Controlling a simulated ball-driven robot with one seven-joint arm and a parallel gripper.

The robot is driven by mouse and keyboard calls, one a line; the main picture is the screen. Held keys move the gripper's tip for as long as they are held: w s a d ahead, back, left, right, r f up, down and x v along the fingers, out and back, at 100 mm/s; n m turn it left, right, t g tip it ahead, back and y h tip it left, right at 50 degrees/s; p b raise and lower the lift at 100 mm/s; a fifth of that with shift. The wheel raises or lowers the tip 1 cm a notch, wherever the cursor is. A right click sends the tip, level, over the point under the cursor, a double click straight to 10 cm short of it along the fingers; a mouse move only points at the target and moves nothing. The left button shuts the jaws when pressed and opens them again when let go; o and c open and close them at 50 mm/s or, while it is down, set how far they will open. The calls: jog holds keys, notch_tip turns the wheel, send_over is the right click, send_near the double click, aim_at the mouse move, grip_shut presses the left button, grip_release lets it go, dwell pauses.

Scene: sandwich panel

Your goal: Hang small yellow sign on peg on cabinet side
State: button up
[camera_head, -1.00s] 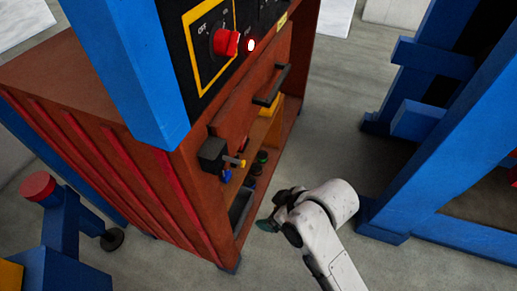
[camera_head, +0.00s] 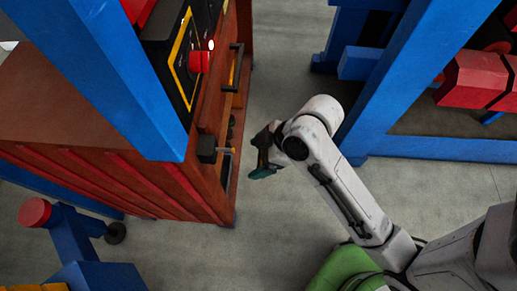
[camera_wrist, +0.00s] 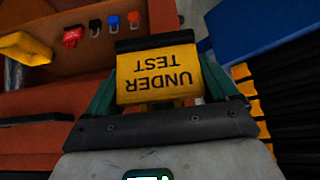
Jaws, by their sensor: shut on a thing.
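My gripper (camera_wrist: 160,88) is shut on a small yellow sign (camera_wrist: 158,74). In the wrist view the sign reads UNDER TEST upside down, with a black strip along its upper edge, between my green fingers. In the head view my gripper (camera_head: 262,168) is in the air just right of the red-brown cabinet (camera_head: 105,140), apart from it. The sign cannot be made out there. A black block (camera_head: 207,149) with a short yellowish rod, possibly the peg, sticks out near the cabinet's front corner.
A blue post (camera_head: 110,85) stands close before the cabinet. A blue frame (camera_head: 400,75) stands at the right. Grey floor (camera_head: 285,60) lies open between.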

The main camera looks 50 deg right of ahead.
jog(key=w+a+f+b, duration=0.1)
jog(key=w+a+b, duration=0.2)
jog(key=w+a, duration=0.2)
jog(key=shift+w+a+f, duration=0.15)
jog(key=shift+w, duration=0.95)
jog(key=shift+f, duration=0.15)
dwell(0.8)
jog(key=o, duration=0.8)
jog(key=v, duration=1.1)
jog(key=shift+p, duration=0.35)
